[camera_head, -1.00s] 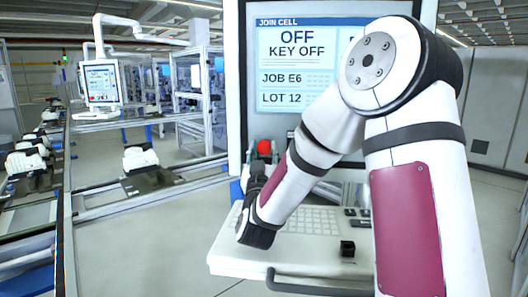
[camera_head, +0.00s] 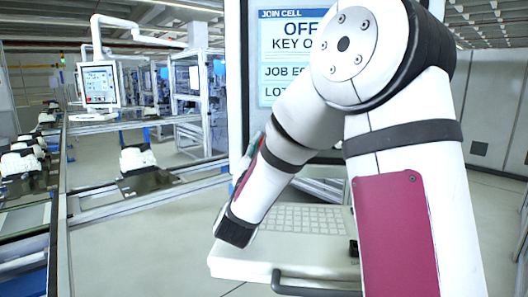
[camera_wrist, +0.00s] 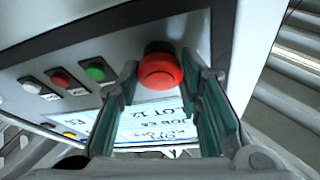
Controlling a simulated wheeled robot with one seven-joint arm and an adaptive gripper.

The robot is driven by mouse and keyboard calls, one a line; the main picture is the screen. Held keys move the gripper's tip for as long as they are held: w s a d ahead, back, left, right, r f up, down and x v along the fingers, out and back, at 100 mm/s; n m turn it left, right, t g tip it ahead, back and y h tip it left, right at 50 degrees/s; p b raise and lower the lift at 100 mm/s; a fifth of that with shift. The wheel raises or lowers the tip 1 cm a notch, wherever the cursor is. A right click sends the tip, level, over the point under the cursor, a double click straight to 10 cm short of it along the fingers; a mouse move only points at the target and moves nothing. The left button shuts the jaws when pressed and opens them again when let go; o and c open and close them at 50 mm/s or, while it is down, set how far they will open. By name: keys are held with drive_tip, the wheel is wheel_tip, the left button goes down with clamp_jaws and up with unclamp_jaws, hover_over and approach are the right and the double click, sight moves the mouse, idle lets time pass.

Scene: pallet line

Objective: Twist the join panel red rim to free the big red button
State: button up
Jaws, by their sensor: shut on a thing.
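The big red button (camera_wrist: 160,72), on a dark collar, sticks out of the join panel (camera_wrist: 50,52) in the wrist view. The green-padded fingers of my gripper (camera_wrist: 161,75) stand on both sides of it, shut on its red rim. The exact contact at the fingertips is hard to make out. In the head view my arm hides the button and most of the gripper. The panel's screen (camera_head: 280,30) is partly covered by my arm; "OFF" and "JOIN CELL" can be read.
A white, a red and a green small button (camera_wrist: 95,72) sit left of the big one in the wrist view. Below the screen is a keyboard shelf (camera_head: 225,262) with a dark handle (camera_head: 310,287). A conveyor line (camera_head: 100,200) runs on the left.

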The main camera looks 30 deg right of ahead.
drive_tip(key=shift+m+g+b, duration=0.35)
drive_tip(key=shift+m+g, duration=0.05)
drive_tip(key=shift+m, duration=0.9)
drive_tip(key=o, duration=1.2)
drive_tip(key=v, duration=0.7)
drive_tip(key=shift+s+a+f, duration=0.1)
drive_tip(key=shift+a+f, duration=0.05)
drive_tip(key=shift+a, duration=0.1)
